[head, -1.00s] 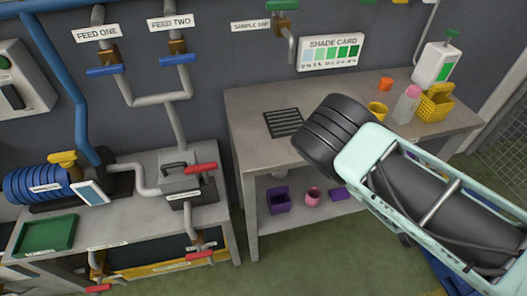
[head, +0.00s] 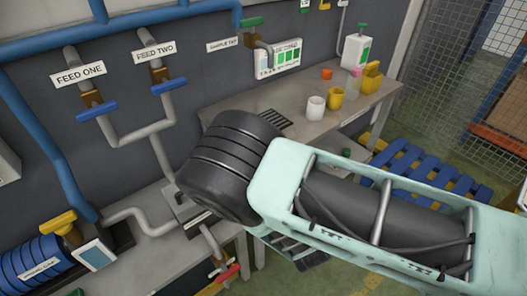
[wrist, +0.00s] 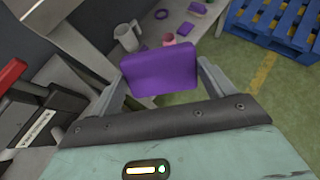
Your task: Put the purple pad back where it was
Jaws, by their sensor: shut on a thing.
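The purple pad (wrist: 160,72) is between the two fingers of my gripper (wrist: 162,76) in the wrist view. My gripper is shut on it, and the pad's broad face is turned to the camera. Below and beyond it is a pale shelf or bench edge. In the head view my arm hides the gripper and the pad. The place where the pad was cannot be told from these frames.
A black unit with a red handle (wrist: 10,73) is close on the left. The bench (head: 335,120) holds a white cup (head: 316,108) and a yellow cup (head: 336,98). A blue pallet (head: 425,172) lies behind.

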